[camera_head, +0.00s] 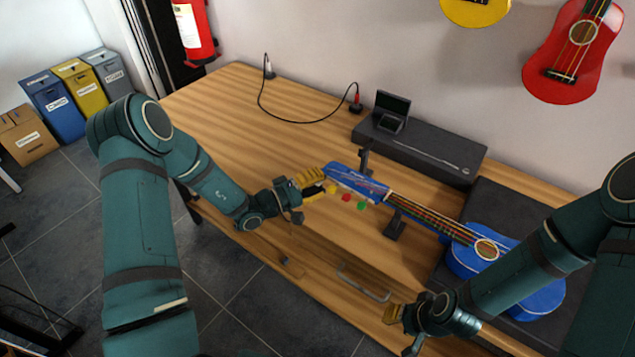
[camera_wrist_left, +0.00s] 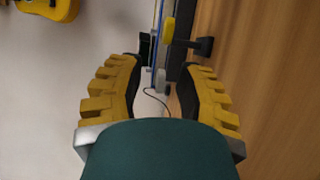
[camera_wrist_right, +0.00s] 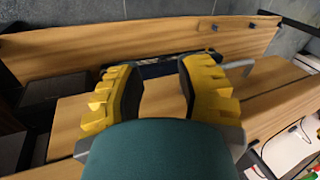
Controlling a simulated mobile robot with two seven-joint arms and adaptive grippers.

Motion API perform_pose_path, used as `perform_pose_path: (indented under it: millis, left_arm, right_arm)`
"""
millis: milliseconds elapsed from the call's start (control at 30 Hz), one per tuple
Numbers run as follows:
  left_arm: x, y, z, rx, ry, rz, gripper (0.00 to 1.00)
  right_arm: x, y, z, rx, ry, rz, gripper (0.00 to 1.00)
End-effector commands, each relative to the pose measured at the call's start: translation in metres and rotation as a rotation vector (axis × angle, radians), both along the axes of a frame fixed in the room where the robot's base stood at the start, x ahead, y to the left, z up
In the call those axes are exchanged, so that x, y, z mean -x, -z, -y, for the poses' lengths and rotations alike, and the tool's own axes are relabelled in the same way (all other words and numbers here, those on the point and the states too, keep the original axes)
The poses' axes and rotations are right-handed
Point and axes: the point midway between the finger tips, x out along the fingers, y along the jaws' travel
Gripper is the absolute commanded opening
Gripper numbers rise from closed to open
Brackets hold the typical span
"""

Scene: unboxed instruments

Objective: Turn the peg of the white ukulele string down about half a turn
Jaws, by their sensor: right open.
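The blue ukulele (camera_head: 522,293) lies with its neck propped on a black stand (camera_head: 394,226) and its headstock (camera_head: 357,182) towards the left. A red peg (camera_head: 346,197) and a green peg (camera_head: 361,205) stick out on its near side. My left gripper (camera_head: 318,184) is at the headstock end. In the left wrist view, its fingers (camera_wrist_left: 161,68) are open, with the whitish peg (camera_wrist_left: 160,82) between the fingertips, apart from both. A yellow peg (camera_wrist_left: 168,28) is just beyond. In the head view my left fingers hide the white peg. My right gripper (camera_head: 394,313) is open and empty near the table's front edge.
A black case (camera_head: 425,145) with a small open box (camera_head: 392,110) lies along the wall. A black cable (camera_head: 290,118) loops on the table. A drawer handle (camera_head: 362,284) is at the front. The table's left part is clear.

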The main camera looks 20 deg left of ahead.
Motion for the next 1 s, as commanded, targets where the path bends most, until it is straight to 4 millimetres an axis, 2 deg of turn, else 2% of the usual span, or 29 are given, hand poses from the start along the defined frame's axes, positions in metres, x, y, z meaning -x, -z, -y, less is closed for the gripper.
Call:
perform_pose_path:
  millis: [267, 700, 1000]
  left_arm:
    - [0.006, 0.001, -0.007, -0.001, -0.002, -0.001, 0.35]
    - [0.066, 0.0, -0.065, -0.001, -0.004, -0.001, 0.35]
    - [0.086, 0.0, -0.083, 0.0, -0.001, 0.0, 0.35]
  right_arm:
    - [0.0, 0.0, 0.0, 0.0, 0.0, 0.0, 0.35]
    - [0.0, 0.0, 0.0, 0.0, 0.0, 0.0, 0.35]
    - [0.0, 0.0, 0.0, 0.0, 0.0, 0.0, 0.35]
